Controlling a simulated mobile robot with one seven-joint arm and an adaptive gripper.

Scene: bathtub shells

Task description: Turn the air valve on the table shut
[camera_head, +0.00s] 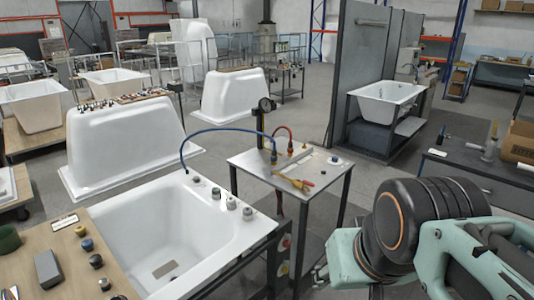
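A small metal-topped table (239,160) stands in the middle of the view. A fitting with a yellow-orange handle (294,183) lies on its top; it looks like the air valve, but it is too small to tell how its handle is set. A round gauge (265,105) stands on a post at the table's back left. A blue hose (222,130) and a red hose (285,128) end at small fittings on the table. My arm, mint-green and black, fills the lower right, beside the table in the picture. My gripper's fingers do not show.
A white bathtub (150,235) in a frame stands left of the table, close to it. A wooden board (65,250) with knobs lies at the lower left. A dark workbench (470,172) is at the right. Grey floor lies open behind the table.

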